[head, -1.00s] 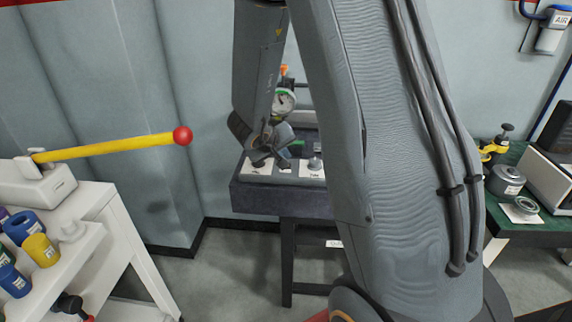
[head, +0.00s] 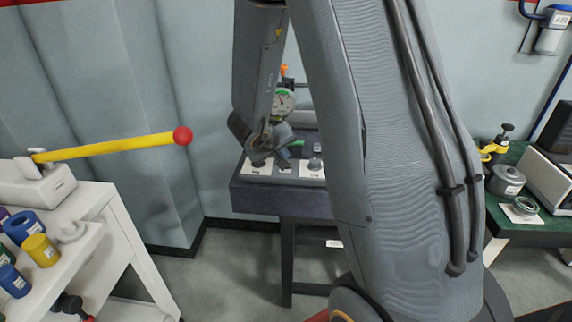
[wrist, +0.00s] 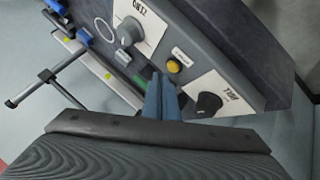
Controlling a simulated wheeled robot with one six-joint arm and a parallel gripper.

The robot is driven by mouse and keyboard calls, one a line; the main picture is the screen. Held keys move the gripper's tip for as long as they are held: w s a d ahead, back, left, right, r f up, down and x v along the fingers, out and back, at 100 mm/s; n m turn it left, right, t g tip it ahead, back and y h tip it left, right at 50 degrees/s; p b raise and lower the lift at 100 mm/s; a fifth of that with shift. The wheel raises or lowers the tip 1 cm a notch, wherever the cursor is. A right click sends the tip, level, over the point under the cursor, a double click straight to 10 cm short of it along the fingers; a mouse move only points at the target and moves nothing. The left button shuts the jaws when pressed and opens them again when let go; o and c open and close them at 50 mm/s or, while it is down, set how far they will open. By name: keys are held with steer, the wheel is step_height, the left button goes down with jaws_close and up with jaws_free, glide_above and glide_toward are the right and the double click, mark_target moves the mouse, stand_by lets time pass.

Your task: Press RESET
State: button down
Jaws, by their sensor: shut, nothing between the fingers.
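In the wrist view a small round yellow button (wrist: 174,66) sits on the grey panel (wrist: 196,63), beside a small white label (wrist: 182,54) whose print is too small to read. My gripper (wrist: 161,80) points at the panel with its two blue-grey fingers together and empty. Its tips appear just short of the yellow button, and whether they touch the panel I cannot tell. A green part (wrist: 139,81) shows beside the fingers, partly hidden. In the head view my gripper (head: 287,150) is over the panel on the dark bench (head: 280,202), and the yellow button cannot be made out.
A grey knob (wrist: 130,32) and a black knob (wrist: 207,104) on white plates flank the button. A dial gauge (head: 284,102) stands behind the panel. A yellow lever with a red ball (head: 183,135) reaches out from the white rack at left. A green-topped table (head: 545,212) is at right.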

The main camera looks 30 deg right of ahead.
steer(key=shift+f, duration=0.2)
steer(key=shift+f, duration=0.25)
steer(key=shift+f, duration=0.35)
stand_by(1.0)
steer(key=shift+r+p, duration=0.2)
steer(key=shift+p, duration=0.3)
steer(key=shift+r+p, duration=0.65)
steer(key=shift+p, duration=0.4)
step_height(320, 180, up, 5)
steer(key=p, duration=0.6)
steer(key=shift+p, duration=0.4)
